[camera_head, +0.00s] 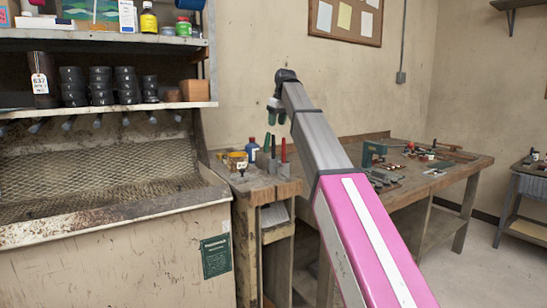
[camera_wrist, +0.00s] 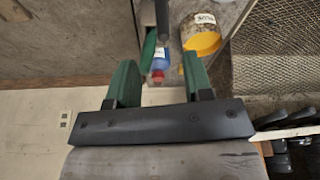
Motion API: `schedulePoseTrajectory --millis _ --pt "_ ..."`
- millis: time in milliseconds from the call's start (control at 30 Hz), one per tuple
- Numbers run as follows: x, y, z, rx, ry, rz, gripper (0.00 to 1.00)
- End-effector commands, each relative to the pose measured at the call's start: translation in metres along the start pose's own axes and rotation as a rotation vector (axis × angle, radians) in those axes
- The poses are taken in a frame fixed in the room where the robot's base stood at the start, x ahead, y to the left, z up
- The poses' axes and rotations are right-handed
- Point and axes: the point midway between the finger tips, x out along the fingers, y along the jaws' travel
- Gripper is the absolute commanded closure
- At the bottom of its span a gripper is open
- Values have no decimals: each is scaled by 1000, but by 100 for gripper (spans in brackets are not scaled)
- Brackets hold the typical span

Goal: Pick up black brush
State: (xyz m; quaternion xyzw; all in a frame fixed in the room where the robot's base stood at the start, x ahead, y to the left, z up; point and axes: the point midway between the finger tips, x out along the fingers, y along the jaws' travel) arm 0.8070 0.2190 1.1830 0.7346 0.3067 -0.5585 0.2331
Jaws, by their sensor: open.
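My gripper (camera_head: 276,114) hangs at the end of my raised arm, fingers down, above the small wooden bench. In the wrist view its two green fingers (camera_wrist: 160,75) are apart, with nothing held between them. A dark upright rod (camera_wrist: 162,20) shows beyond the fingertips; I cannot tell whether it is the black brush. In the head view, dark slim handles (camera_head: 273,147) stand on the bench below my gripper, too small to identify. No brush bristles can be made out in either view.
A yellow-banded jar (camera_head: 237,161) and a blue bottle (camera_head: 252,148) stand on the small bench (camera_head: 262,187), with red-handled tools (camera_head: 284,150) close by. A shelf (camera_head: 100,108) with black cups is at left. A longer workbench (camera_head: 450,180) with tools stands behind my arm.

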Motion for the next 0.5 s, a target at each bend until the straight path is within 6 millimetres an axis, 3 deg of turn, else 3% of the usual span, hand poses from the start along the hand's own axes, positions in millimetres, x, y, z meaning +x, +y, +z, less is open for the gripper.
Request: schedulePoseTrajectory --millis 300,500 --pt "45 -1 1 0 -2 -1 53" --pt "56 -2 2 0 0 0 53"
